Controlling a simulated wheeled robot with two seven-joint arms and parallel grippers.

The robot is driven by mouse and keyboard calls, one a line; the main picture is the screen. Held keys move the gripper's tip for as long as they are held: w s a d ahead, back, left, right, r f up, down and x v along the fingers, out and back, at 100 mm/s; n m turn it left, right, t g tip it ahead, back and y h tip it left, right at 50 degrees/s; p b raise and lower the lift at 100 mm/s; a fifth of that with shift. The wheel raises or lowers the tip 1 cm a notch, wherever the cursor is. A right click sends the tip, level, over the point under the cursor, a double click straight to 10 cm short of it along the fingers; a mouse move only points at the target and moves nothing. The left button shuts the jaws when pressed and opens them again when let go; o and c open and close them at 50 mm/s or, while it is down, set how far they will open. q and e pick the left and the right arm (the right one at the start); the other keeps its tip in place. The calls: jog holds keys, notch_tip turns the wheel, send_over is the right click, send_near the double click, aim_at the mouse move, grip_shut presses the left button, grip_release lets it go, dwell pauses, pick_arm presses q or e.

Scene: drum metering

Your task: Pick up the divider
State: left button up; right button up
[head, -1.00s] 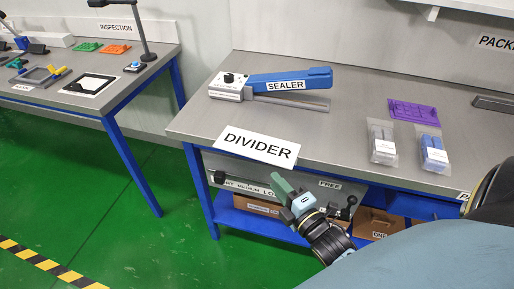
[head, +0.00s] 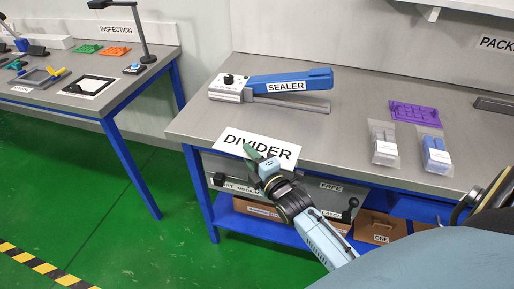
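The divider (head: 232,139) is a flat white card with the word DIVIDER in black, at the front left edge of the grey packing bench. My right gripper (head: 256,154) reaches up from below, and its greenish fingers overlap the card's lower middle in the head view. The gripper hides part of the card's lower edge. I cannot tell whether the fingers touch the card or are only in front of it, nor how far apart they are. My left gripper is not in view.
A blue and white sealer (head: 284,87) stands behind the card. Two clear bags (head: 384,147) and a purple tray (head: 414,112) lie to the right. A labelled drawer front (head: 309,187) and cardboard boxes (head: 377,226) are below the bench top (head: 330,130).

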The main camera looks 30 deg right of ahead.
grip_shut()
